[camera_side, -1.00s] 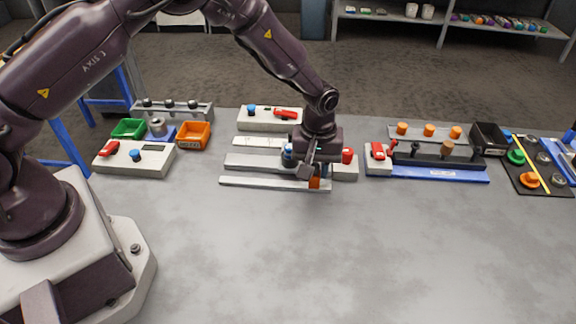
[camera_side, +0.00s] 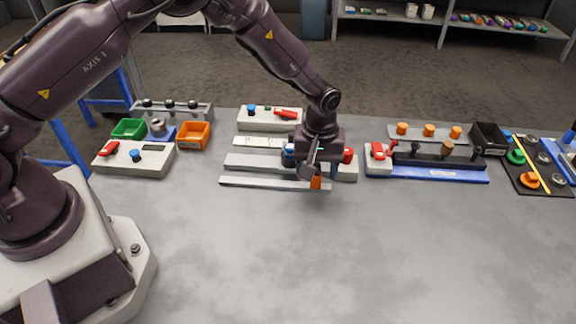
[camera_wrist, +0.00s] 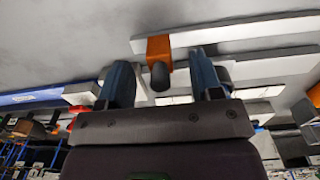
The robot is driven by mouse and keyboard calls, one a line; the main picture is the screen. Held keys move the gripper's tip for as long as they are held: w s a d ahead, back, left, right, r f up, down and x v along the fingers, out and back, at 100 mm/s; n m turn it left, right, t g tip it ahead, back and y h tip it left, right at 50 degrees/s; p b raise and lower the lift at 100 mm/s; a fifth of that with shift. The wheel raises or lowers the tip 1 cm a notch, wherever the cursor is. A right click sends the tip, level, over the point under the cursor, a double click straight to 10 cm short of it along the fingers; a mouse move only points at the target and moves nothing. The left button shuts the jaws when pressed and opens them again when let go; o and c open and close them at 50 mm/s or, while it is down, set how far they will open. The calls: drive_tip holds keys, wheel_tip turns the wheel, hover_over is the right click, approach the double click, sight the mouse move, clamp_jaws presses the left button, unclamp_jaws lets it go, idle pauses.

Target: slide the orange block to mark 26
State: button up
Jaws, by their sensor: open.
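The orange block (camera_side: 316,183) sits at the right end of the front pale rail (camera_side: 265,182). In the wrist view the orange block (camera_wrist: 158,46) is on the pale rail (camera_wrist: 230,32), with a dark rounded knob (camera_wrist: 160,76) on its near side. My gripper (camera_side: 312,172) is low over the block and partly covers it in the side view. In the wrist view my gripper (camera_wrist: 162,66) is open, one blue finger on each side of the knob with gaps visible. A white strip with small markings (camera_side: 260,142) lies behind the rails; mark 26 cannot be read.
A grey bar (camera_side: 250,162) lies behind the front rail, with a red part (camera_side: 348,155) at its right end. A blue-based fixture (camera_side: 430,174) stands to the right. A panel (camera_side: 133,160) and bins are at left. The table in front is clear.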

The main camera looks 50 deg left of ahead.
sight(317, 164)
drive_tip(key=shift+r, duration=0.1)
drive_tip(key=shift+r, duration=2.15)
drive_tip(key=shift+r, duration=1.75)
